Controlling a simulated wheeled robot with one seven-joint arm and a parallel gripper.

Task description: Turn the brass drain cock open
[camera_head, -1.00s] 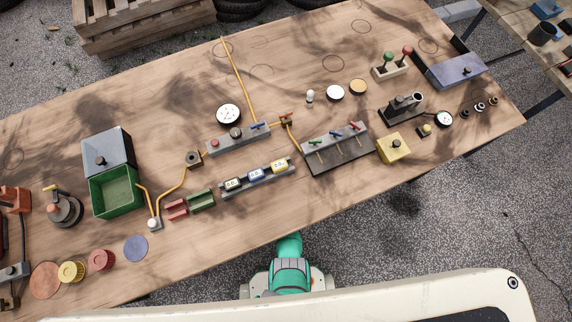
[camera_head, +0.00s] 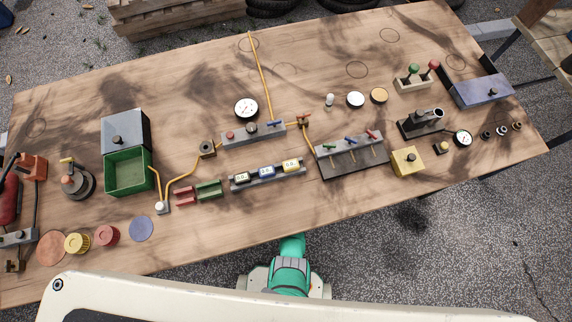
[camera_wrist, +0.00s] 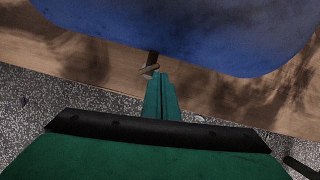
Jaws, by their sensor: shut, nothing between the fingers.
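In the wrist view, a small brass-coloured piece (camera_wrist: 149,69) sits on a short dark stem just below the lower edge of a large blue rounded body (camera_wrist: 200,40). It looks like the drain cock, its handle lying roughly crosswise. My gripper (camera_wrist: 160,78) points up at it, green fingers together with nothing between them. The fingertips are right beside the brass piece and overlap its near edge in the picture; I cannot tell whether they touch. In the head view I can make out neither my fingertips nor this cock.
The wooden bench (camera_head: 330,210) carries a green box (camera_head: 125,178), yellow piping, a valve rack (camera_head: 350,158) and gauges. A brass fitting (camera_head: 15,266) and a red part (camera_head: 9,200) stand at the far left. Gravel lies below the bench's front edge.

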